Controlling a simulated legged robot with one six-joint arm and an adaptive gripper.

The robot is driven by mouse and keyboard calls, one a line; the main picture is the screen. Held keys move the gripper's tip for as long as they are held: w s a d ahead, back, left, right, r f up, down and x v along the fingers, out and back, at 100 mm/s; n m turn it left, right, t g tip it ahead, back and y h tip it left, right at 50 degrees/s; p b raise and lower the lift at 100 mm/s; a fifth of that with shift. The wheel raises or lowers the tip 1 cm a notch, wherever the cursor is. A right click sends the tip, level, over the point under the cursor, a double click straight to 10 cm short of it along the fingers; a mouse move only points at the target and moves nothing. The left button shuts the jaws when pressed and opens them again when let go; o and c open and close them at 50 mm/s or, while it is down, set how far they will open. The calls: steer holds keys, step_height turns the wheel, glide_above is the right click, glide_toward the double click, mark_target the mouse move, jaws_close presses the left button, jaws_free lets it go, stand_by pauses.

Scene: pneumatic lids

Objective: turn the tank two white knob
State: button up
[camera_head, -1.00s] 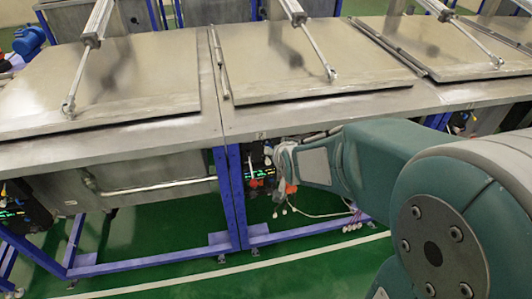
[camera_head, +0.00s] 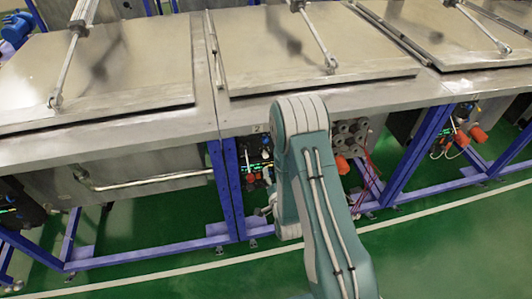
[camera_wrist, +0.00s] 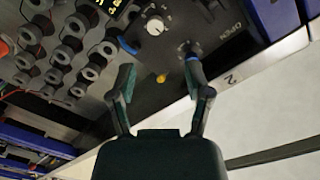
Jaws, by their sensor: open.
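In the wrist view the white knob (camera_wrist: 155,25) sits on a dark control panel (camera_wrist: 150,95), beyond the fingertips and slightly left of the middle between them. My gripper (camera_wrist: 160,62) is open and empty, its two fingers spread and pointing at the panel. The white knob is apart from the fingers. A grey-black switch (camera_wrist: 188,48) lies close to the right fingertip; I cannot tell if they touch. A yellow button (camera_wrist: 161,78) shows between the fingers. A "2" label (camera_wrist: 232,80) is on the pale edge strip. In the head view my arm hides the gripper and the knob.
Several round grey fittings (camera_wrist: 68,50) crowd the panel's left side. In the head view the middle tank's metal lid (camera_head: 310,50) is down, with blue frame legs (camera_head: 228,190) below. Orange parts and loose cables (camera_head: 372,170) hang right of my arm. The green floor in front is clear.

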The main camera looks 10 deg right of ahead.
mark_target(266, 157)
steer(key=shift+t, duration=0.3)
steer(key=w, duration=0.3)
steer(key=w+f, duration=0.1)
steer(key=w, duration=0.6)
steer(key=shift+f, duration=0.2)
jaws_close()
